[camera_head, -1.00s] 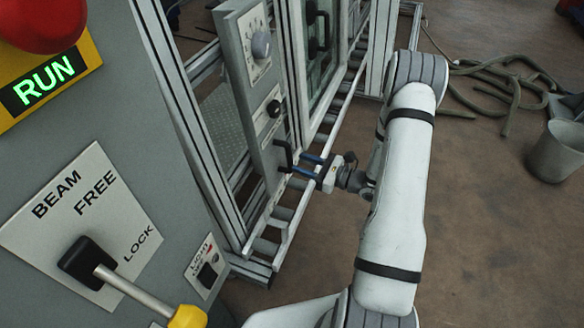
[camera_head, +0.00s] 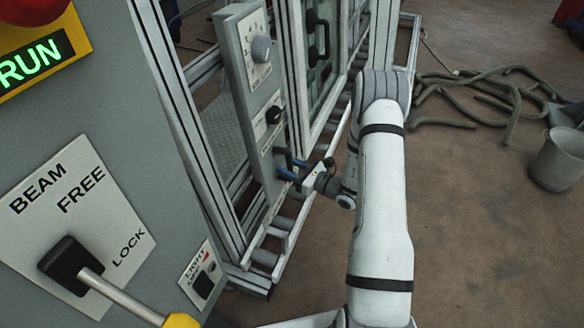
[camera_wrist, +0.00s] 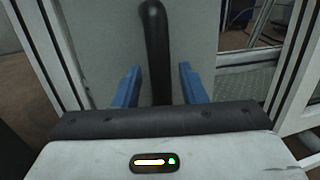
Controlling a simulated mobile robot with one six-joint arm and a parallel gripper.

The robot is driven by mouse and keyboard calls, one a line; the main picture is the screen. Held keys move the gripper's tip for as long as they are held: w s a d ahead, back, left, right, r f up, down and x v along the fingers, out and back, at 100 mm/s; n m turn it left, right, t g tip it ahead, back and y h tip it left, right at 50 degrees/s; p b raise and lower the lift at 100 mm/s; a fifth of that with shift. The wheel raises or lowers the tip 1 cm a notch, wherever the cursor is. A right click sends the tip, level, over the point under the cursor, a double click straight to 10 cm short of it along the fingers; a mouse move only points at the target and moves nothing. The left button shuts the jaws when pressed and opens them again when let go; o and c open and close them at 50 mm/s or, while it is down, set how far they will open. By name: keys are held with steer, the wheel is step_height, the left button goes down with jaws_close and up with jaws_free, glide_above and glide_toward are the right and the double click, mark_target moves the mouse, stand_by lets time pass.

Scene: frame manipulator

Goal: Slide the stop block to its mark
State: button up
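My gripper (camera_head: 288,167) is at a black bar handle (camera_head: 277,163) low on the grey upright panel in the head view. In the wrist view, the blue fingers of my gripper (camera_wrist: 160,75) stand on either side of the black handle (camera_wrist: 155,40). Gaps show between the handle and both fingers, so the gripper is open. I cannot pick out the stop block or its mark for certain. The grey panel (camera_head: 245,85) carries a dial with a grey knob (camera_head: 261,49) and a black knob (camera_head: 273,114) above the handle.
A roller rail (camera_head: 265,257) runs along the frame beneath the panel. A cabinet with a BEAM FREE/LOCK lever (camera_head: 68,265) fills the left side, with a lit RUN sign (camera_head: 32,60). Hoses (camera_head: 470,95) and a bucket (camera_head: 558,160) lie to the right. The floor between is clear.

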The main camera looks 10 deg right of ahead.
steer(key=shift+c, duration=0.6)
jaws_close()
steer(key=shift+s, duration=0.1)
steer(key=s+a, duration=0.1)
steer(key=s, duration=0.1)
steer(key=s+a, duration=0.2)
steer(key=shift+s, duration=0.1)
steer(key=shift+o, duration=0.6)
jaws_free()
steer(key=shift+d, duration=0.1)
